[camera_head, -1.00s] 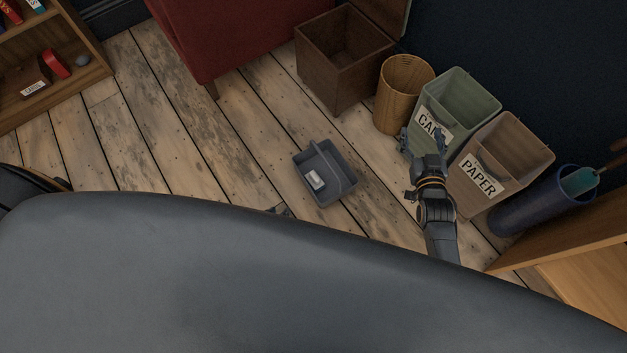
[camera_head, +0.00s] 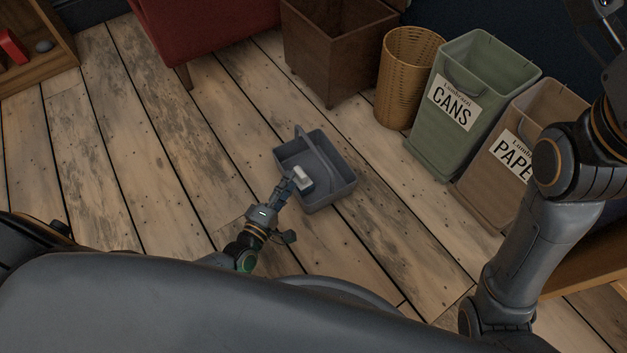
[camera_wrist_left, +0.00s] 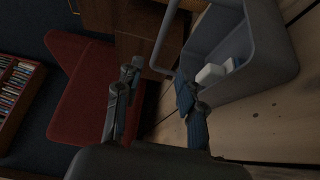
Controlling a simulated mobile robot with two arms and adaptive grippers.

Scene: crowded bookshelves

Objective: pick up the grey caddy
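The grey caddy (camera_head: 335,190) stands on the wooden floor, with its thin handle arching over it. It holds a small white and blue item (camera_head: 303,178). In the left wrist view the caddy (camera_wrist_left: 268,50) is at the upper right, and its handle (camera_wrist_left: 165,38) rises beyond the gap between my fingers. My left gripper (camera_head: 293,208) is open and empty, with one finger at the caddy's near left side; I cannot tell whether it touches. It also shows in the left wrist view (camera_wrist_left: 157,98). My right gripper (camera_head: 600,22) is partly cut off at the top right.
A green cans bin (camera_head: 425,135) and a brown paper bin (camera_head: 478,190) stand to the right. A wicker basket (camera_head: 402,85), a wooden box (camera_head: 325,60) and a red armchair (camera_head: 205,35) are behind. The floor (camera_head: 150,170) left of the caddy is clear.

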